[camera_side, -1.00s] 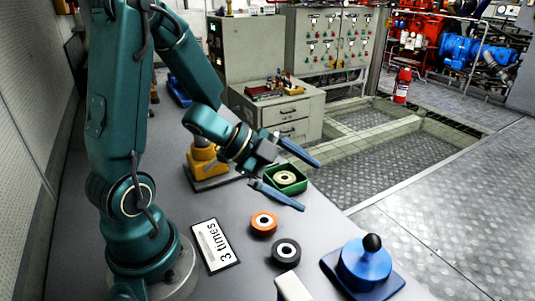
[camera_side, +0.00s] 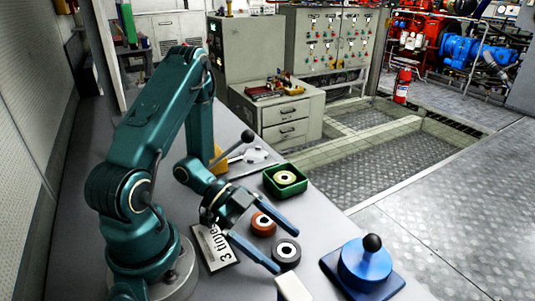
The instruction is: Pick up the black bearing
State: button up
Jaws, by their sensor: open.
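The black bearing (camera_side: 286,252) lies flat on the grey table, a dark ring with a pale centre. My gripper (camera_side: 288,252) is open, its two blue fingers reaching to the right. In this view one finger passes left of the black bearing and the other passes above and right of it. I cannot tell how high the fingers are above the table. An orange-brown bearing (camera_side: 263,224) lies just behind the black one, near the base of the fingers.
A green tray (camera_side: 286,191) holding a pale bearing stands behind. A blue base with a black knob (camera_side: 364,262) stands at the right. A "3 times" sign (camera_side: 214,250) lies at the left, partly covered by my gripper. A pale block (camera_side: 293,288) is at the front edge.

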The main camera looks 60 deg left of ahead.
jog(key=shift+w+d+f, duration=0.3)
jog(key=shift+d, duration=0.1)
jog(key=c, duration=1.5)
jog(key=shift+o, duration=0.2)
jog(key=shift+r, duration=0.25)
